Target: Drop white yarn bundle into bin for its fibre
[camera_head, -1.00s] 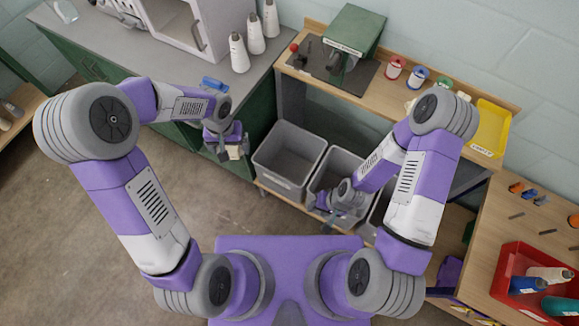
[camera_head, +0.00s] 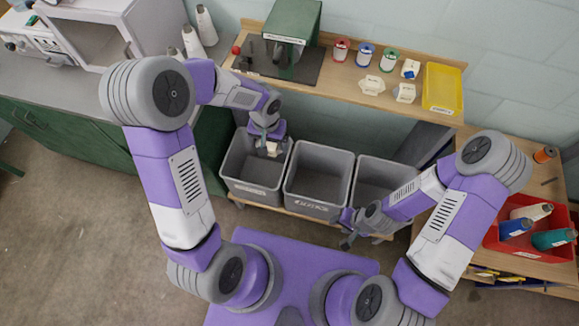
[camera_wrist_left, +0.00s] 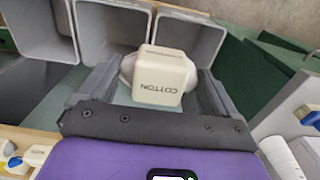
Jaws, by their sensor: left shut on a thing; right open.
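My left gripper (camera_head: 267,140) is shut on the white yarn bundle (camera_head: 272,149), holding it above the left grey bin (camera_head: 252,187). In the left wrist view the bundle (camera_wrist_left: 162,77) is a cream block marked COTTON, between the two fingers, with a bin (camera_wrist_left: 205,42) beyond it. The middle grey bin (camera_head: 317,203) and right grey bin (camera_head: 367,168) stand beside the left one. The bins have front labels too small to read surely. My right gripper (camera_head: 347,236) is open and empty, low in front of the middle and right bins.
A wooden shelf (camera_head: 330,95) behind the bins holds a green device (camera_head: 292,25), spools, several white bundles (camera_head: 372,85) and a yellow tray (camera_head: 442,88). A red crate (camera_head: 500,240) with cones stands at right. A grey counter (camera_head: 60,80) lies left.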

